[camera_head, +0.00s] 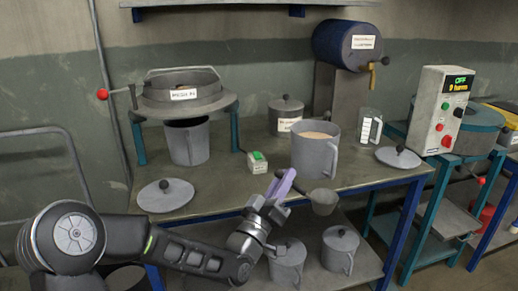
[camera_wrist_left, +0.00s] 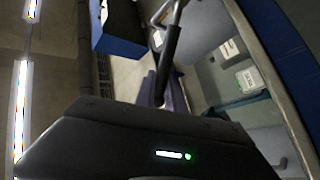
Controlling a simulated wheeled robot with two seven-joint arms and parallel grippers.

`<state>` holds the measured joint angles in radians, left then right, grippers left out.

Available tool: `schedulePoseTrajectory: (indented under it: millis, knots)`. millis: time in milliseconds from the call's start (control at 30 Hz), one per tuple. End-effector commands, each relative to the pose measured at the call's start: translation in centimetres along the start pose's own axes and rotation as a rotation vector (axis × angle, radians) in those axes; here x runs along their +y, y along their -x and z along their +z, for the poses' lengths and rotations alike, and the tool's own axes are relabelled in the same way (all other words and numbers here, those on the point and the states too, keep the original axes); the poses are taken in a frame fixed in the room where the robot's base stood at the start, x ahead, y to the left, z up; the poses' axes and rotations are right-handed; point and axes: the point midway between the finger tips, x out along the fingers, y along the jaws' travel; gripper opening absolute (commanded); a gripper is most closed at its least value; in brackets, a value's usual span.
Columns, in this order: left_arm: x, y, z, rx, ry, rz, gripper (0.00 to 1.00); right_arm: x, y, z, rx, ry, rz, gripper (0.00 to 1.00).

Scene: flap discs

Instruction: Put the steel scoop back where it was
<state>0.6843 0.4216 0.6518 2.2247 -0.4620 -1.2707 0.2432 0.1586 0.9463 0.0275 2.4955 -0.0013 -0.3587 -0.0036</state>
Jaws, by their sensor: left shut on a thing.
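The steel scoop (camera_head: 324,201) is a small grey cup with a handle. In the head view its cup hangs at the front edge of the bench, just right of my left gripper (camera_head: 284,186). My left gripper, with purple fingers, is shut on the scoop's handle. In the left wrist view the dark handle of the scoop (camera_wrist_left: 168,55) runs up from between the purple fingers of my left gripper (camera_wrist_left: 163,88). The part of the handle inside the fingers is hidden. My right gripper is not in view.
A large grey jug (camera_head: 312,160) with tan contents stands behind the scoop. A loose lid (camera_head: 165,196) lies at left, another lid (camera_head: 398,158) at right. A clear measuring cup (camera_head: 369,127) stands behind. A sieve machine (camera_head: 183,98) stands at left.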

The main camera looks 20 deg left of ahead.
Motion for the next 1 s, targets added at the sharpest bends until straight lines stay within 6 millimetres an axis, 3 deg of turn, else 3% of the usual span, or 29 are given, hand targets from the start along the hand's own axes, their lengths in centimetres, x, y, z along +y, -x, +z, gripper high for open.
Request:
schedulePoseTrajectory:
  millis: [367, 500, 600, 667, 800, 1000]
  knots:
    - [-3.9, 3.6, 5.5, -0.017, 0.022, 0.015, 0.0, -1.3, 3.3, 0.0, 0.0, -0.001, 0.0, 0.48]
    - [-5.0, 6.5, 7.9, -0.022, 0.031, 0.023, 0.0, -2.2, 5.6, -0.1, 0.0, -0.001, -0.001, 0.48]
    - [-4.7, 8.9, 8.8, -0.018, 0.03, 0.021, 0.0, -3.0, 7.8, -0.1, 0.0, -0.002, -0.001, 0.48]
    - [-4.0, 10.1, 8.7, -0.009, 0.025, 0.009, 0.0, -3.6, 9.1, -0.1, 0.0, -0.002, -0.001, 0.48]
    - [-2.1, 11.8, 6.6, 0.038, -0.011, -0.052, 0.0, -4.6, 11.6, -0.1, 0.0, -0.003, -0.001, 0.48]
    - [-1.3, 12.6, 4.2, 0.089, -0.065, -0.129, 0.0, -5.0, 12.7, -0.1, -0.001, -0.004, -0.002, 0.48]
